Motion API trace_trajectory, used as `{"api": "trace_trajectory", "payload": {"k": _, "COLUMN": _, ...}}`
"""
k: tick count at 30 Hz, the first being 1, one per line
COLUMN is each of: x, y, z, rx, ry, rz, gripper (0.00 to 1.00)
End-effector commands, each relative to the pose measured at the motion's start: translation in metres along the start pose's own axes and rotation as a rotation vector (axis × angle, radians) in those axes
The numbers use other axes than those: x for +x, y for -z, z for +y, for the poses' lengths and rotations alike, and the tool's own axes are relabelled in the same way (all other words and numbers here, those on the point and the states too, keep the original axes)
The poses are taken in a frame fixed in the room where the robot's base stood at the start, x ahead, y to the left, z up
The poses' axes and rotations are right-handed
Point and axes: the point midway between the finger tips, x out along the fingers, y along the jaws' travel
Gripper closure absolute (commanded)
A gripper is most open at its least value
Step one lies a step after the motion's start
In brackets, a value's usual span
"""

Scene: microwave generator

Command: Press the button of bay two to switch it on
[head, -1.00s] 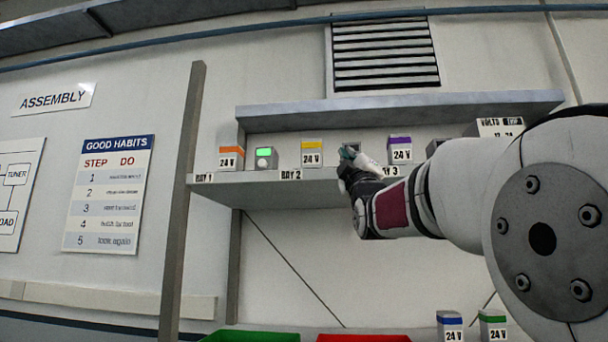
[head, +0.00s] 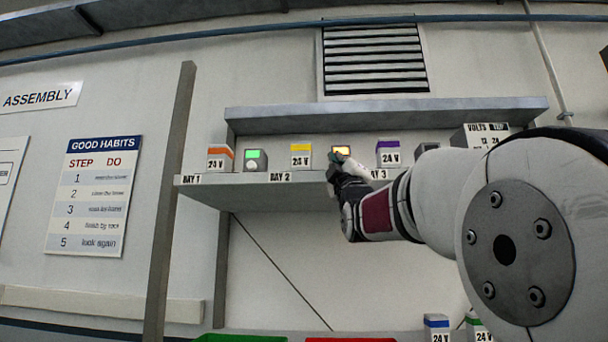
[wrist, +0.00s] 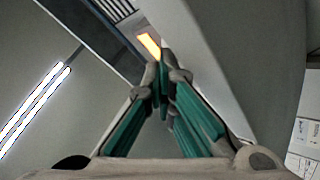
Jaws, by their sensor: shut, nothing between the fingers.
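On the shelf at the bay 2 label (head: 281,177) stand a yellow-topped 24 V box (head: 301,158) and, to its right, a grey unit with a lit amber window (head: 342,150). The amber window also shows in the wrist view (wrist: 149,43). My gripper (head: 335,162) is shut and empty, with its fingertips in front of this unit's lower face. The wrist view shows the closed fingertips (wrist: 163,72) just below the amber window. The unit's button is hidden behind the fingers, and I cannot tell whether they touch it.
Bay 1 holds an orange-topped box (head: 220,158) and a unit with a lit green window (head: 254,156). A purple-topped box (head: 388,156) stands close right of my gripper, with a dark unit (head: 427,148) beyond. An upper shelf (head: 400,111) overhangs the row.

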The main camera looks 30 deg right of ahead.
Motion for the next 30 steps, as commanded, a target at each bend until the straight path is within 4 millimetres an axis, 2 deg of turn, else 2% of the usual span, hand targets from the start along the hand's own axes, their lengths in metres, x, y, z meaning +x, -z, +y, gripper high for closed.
{"api": "trace_trajectory", "payload": {"k": 15, "x": -0.013, "y": 0.009, "z": 0.008, "rx": 0.0, "ry": 0.0, "rz": 0.0, "gripper": 1.0}}
{"api": "trace_trajectory", "payload": {"k": 25, "x": -0.015, "y": 0.01, "z": 0.01, "rx": 0.0, "ry": 0.0, "rz": 0.0, "gripper": 1.0}}
{"api": "trace_trajectory", "payload": {"k": 30, "x": -0.024, "y": 0.016, "z": 0.015, "rx": 0.0, "ry": -0.001, "rz": 0.0, "gripper": 1.0}}
